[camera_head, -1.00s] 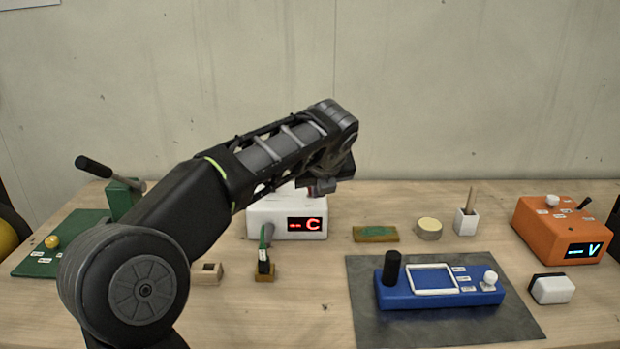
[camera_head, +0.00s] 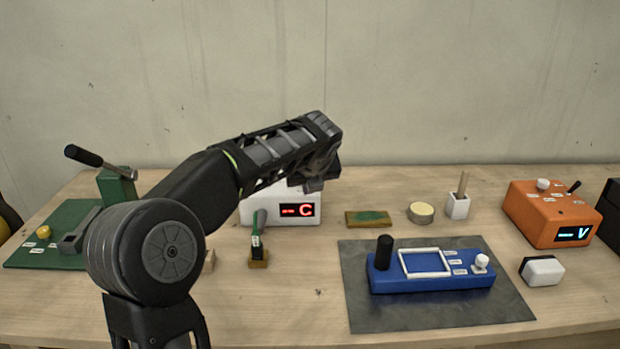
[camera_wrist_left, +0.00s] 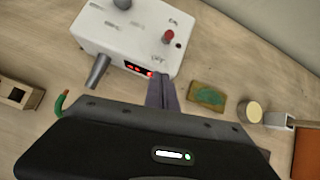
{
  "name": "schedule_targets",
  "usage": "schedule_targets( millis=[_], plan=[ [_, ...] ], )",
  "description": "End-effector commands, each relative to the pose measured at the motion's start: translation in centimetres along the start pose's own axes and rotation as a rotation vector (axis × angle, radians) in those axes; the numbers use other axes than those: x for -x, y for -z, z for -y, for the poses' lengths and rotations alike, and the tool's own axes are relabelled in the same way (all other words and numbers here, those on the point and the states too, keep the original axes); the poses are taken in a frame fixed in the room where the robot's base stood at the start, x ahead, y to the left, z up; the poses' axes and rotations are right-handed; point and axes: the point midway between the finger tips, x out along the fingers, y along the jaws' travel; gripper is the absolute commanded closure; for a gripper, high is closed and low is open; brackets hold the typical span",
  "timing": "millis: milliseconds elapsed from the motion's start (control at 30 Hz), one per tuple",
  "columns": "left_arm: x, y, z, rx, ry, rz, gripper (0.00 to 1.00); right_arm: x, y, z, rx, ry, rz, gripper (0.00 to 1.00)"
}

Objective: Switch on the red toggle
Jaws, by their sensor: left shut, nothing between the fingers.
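The red toggle (camera_wrist_left: 168,37) stands on top of a white box (camera_wrist_left: 140,27) with a red display, seen in the left wrist view. It has labels near it, too small to read for sure. In the head view the white box (camera_head: 262,210) shows its display reading "C", and its top is largely hidden behind my left arm. My left gripper (camera_wrist_left: 160,80) is shut and empty, its fingers beside the front edge of the box near the display, short of the toggle in the picture. In the head view the left gripper is mostly hidden behind its wrist. My right gripper is not in view.
A green-handled tool (camera_head: 258,240), a green-topped block (camera_head: 368,218) and a round tin (camera_head: 421,212) are near the white box. A blue device (camera_head: 430,277) lies on a grey mat (camera_head: 390,320). An orange box (camera_head: 550,214) is at right, a green lever device (camera_head: 75,225) at left.

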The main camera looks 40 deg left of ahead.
Motion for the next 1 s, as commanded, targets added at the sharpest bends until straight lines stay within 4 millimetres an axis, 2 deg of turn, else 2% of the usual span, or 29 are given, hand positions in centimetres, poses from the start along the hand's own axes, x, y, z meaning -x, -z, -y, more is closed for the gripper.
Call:
schedule_targets(
  millis=[33,133,233,400,833,1000],
  plan=[
    [-1.2,0.0,0.0,0.0,-0.002,-0.002,1.0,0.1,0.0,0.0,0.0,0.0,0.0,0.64],
    [-2.8,-0.3,0.0,0.001,-0.001,0.0,1.0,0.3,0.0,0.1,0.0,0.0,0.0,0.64],
    [-2.8,-2.3,0.0,0.003,0.0,0.002,1.0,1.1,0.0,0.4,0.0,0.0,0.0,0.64],
    [-3.3,-3.6,0.0,0.002,0.0,0.0,1.0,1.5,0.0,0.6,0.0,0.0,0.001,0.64],
    [-3.4,-3.9,0.0,0.001,0.0,0.0,1.0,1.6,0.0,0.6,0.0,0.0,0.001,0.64],
    [-3.1,-4.0,-0.3,0.0,-0.003,-0.013,1.0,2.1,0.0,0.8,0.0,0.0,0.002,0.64]
  ],
)
